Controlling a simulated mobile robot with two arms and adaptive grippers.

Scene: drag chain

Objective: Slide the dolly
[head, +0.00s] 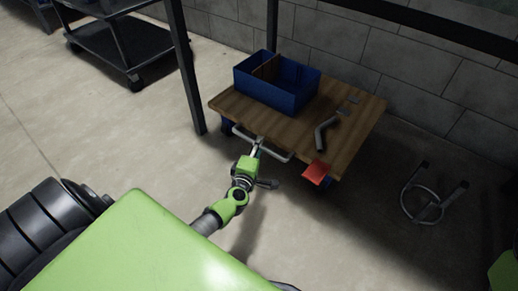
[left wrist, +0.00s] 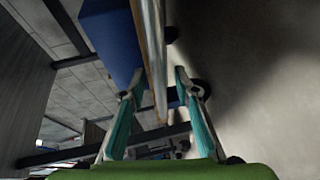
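The dolly (head: 350,125) has a flat wooden top on wheels and stands under a dark table frame. A pale metal handle (head: 277,154) runs along its near edge. My left gripper (head: 258,144) is at this handle, near its left part. In the left wrist view the two teal fingers of the left gripper (left wrist: 157,82) are spread apart. The dolly's long edge (left wrist: 150,45) runs between them, with a gap on the right side. I cannot tell whether either finger touches the handle. My right gripper is not in view.
On the dolly are a blue box (head: 268,95), a bent grey pipe (head: 325,130) and a red piece (head: 317,173) at the near corner. A dark table leg (head: 184,70) stands left of it. A metal ring stand (head: 423,205) is on the floor at right. A black cart (head: 115,45) is at upper left.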

